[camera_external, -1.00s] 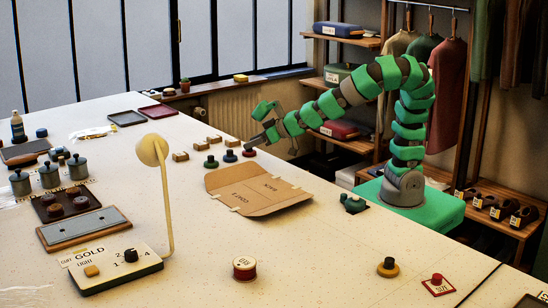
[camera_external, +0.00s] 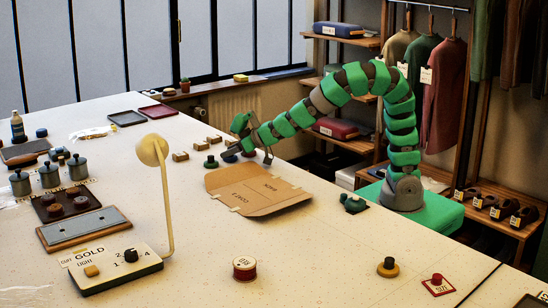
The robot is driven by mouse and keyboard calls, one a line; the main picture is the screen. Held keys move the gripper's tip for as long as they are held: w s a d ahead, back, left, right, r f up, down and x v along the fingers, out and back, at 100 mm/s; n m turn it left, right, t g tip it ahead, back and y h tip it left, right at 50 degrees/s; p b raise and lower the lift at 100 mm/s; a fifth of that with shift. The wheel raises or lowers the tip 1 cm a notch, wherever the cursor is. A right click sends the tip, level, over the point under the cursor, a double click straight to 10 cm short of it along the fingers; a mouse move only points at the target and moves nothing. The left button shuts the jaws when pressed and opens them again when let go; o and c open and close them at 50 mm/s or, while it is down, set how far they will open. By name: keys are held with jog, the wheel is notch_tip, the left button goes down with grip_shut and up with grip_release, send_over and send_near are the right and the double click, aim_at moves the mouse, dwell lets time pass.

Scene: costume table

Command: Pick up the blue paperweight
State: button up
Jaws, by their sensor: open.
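A small dark blue paperweight (camera_external: 229,157) stands on the white table in a short row, between a green one (camera_external: 211,162) and a red one, which is partly hidden by my gripper. My gripper (camera_external: 251,152) is low over the right part of this row, pointing down with its fingers spread apart. Its left finger appears close to the blue paperweight; I cannot tell whether they touch. Nothing shows held between the fingers.
A flat brown cardboard piece (camera_external: 255,192) lies just in front of the row. Several small wooden blocks (camera_external: 198,143) stand behind it. A cream lamp (camera_external: 168,205) rises at the left.

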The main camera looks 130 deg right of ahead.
jog(key=shift+w+d+f, duration=0.2)
jog(key=shift+d, duration=0.1)
grip_shut()
jog(key=shift+r, duration=0.1)
jog(key=shift+r+p, duration=0.55)
jog(key=shift+r, duration=1)
jog(key=shift+s+a+r, duration=0.15)
jog(key=shift+r, duration=0.05)
jog(key=s+a, duration=0.2)
jog(key=s, duration=0.1)
jog(key=s+a+b, duration=0.1)
jog(key=s+a, duration=0.2)
jog(key=s, duration=0.1)
jog(key=s+a+r, duration=0.1)
jog(key=s+a, duration=0.2)
jog(key=shift+s+a, duration=0.2)
jog(key=shift+s+a+b, duration=0.4)
jog(key=shift+s+b, duration=0.05)
jog(key=shift+b, duration=0.45)
jog(key=shift+s+a+r+b, duration=0.2)
jog(key=shift+s+a+b, duration=0.1)
jog(key=shift+s+b, duration=0.15)
